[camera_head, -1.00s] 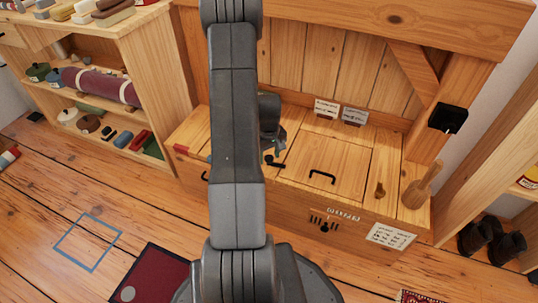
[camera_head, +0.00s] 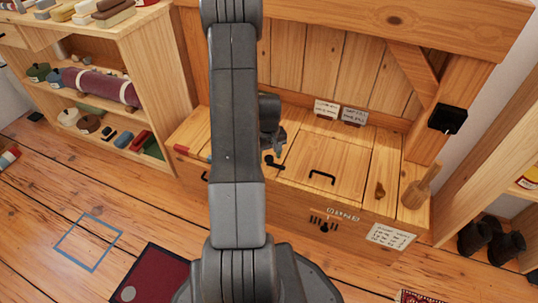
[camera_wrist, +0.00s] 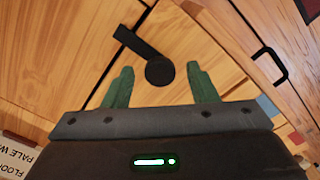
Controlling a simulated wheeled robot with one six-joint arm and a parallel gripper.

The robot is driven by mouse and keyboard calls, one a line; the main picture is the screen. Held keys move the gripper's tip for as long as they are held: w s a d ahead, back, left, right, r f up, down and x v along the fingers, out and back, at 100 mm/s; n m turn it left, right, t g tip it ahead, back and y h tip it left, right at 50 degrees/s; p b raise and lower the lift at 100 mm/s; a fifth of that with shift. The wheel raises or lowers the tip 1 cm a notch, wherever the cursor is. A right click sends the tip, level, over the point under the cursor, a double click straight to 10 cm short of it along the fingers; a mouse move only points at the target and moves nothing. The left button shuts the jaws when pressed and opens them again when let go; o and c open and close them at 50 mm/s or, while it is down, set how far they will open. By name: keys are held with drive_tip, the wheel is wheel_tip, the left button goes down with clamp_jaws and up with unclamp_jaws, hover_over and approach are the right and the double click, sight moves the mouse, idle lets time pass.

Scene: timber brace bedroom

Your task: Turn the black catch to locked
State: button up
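The black catch (camera_wrist: 160,71) is on the wooden lid in the wrist view. It has a round hub, and its flat arm points up and left across a seam between boards. In the head view the catch (camera_head: 273,162) is small and partly hidden by my gripper. My gripper (camera_wrist: 160,78) has two green fingers, spread apart with nothing held between them. One finger is on each side of the hub in the picture, and I cannot tell how far above the lid they are. In the head view my gripper (camera_head: 278,142) is just above the catch.
A black lid handle (camera_head: 322,177) is right of the catch. A loaded shelf (camera_head: 100,100) is on the left.

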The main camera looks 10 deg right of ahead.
sight(269, 157)
wheel_tip(269, 157, up, 14)
drive_tip(key=p, duration=0.5)
drive_tip(key=shift+f, duration=0.2)
wheel_tip(269, 157, down, 14)
drive_tip(key=b, duration=0.5)
drive_tip(key=shift+r, duration=0.15)
idle(0.3)
